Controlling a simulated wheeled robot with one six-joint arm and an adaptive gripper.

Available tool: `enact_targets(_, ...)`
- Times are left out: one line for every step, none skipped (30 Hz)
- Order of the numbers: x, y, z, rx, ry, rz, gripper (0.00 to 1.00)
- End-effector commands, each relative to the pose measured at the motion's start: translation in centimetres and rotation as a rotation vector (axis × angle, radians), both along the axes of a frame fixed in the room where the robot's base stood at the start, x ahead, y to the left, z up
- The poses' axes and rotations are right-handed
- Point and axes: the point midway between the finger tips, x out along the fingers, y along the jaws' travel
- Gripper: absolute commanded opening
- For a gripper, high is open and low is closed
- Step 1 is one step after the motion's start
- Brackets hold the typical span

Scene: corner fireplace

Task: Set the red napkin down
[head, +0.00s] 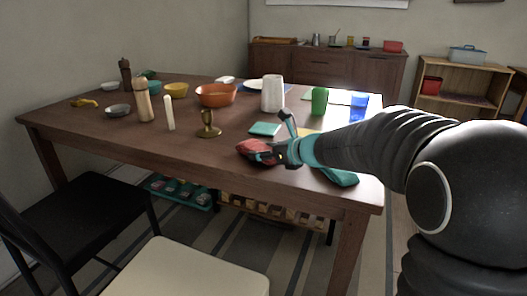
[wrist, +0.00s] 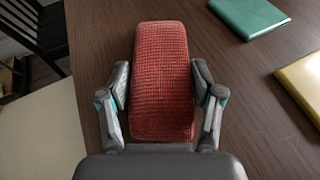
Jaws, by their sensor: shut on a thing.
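The red napkin (wrist: 160,80) is a folded, textured red bundle between the two fingers of my gripper (wrist: 161,98) in the wrist view. My gripper is shut on it. In the head view the napkin (head: 256,150) is at my gripper (head: 277,153), over the near edge area of the brown table (head: 190,150). I cannot tell whether the napkin touches the tabletop.
A teal square (head: 265,129) and a yellow square (wrist: 302,84) lie close by. A brass candlestick (head: 208,125) stands to the left, with a white vase (head: 272,94) and green cup (head: 319,100) behind. A teal cloth (head: 340,177) lies at the table's near edge. Chairs stand in front.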

Motion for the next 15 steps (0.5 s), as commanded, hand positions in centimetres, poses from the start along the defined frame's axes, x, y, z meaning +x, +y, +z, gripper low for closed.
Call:
enact_targets(0.01, -0.01, 0.03, 0.0, 0.0, 0.0, 0.36)
enact_targets(0.0, -0.01, 0.04, 0.0, 0.0, 0.0, 0.36)
enact_targets(0.0, -0.01, 0.04, 0.0, 0.0, 0.0, 0.36)
enact_targets(0.0, -0.01, 0.04, 0.0, 0.0, 0.0, 0.36)
enact_targets(0.01, -0.01, 0.0, 0.0, 0.0, 0.0, 0.36)
enact_targets(0.0, -0.01, -0.1, 0.0, 0.0, 0.0, 0.36)
enact_targets(0.0, 0.0, -0.22, 0.0, 0.0, 0.0, 0.36)
enact_targets(0.0, 0.0, -0.32, 0.0, 0.0, 0.0, 0.36)
enact_targets(0.0, 0.0, -0.43, 0.0, 0.0, 0.0, 0.36)
enact_targets(0.0, -0.01, -0.33, 0.0, 0.0, 0.0, 0.71)
enact_targets(-0.01, -0.01, -0.29, 0.0, 0.0, 0.0, 0.78)
enact_targets(0.0, -0.01, -0.28, 0.0, 0.0, 0.0, 0.88)
enact_targets(0.0, -0.01, -0.28, 0.0, 0.0, 0.0, 0.91)
enact_targets(0.0, -0.01, -0.28, 0.0, 0.0, 0.0, 0.91)
enact_targets(0.0, -0.01, -0.28, 0.0, 0.0, 0.0, 0.91)
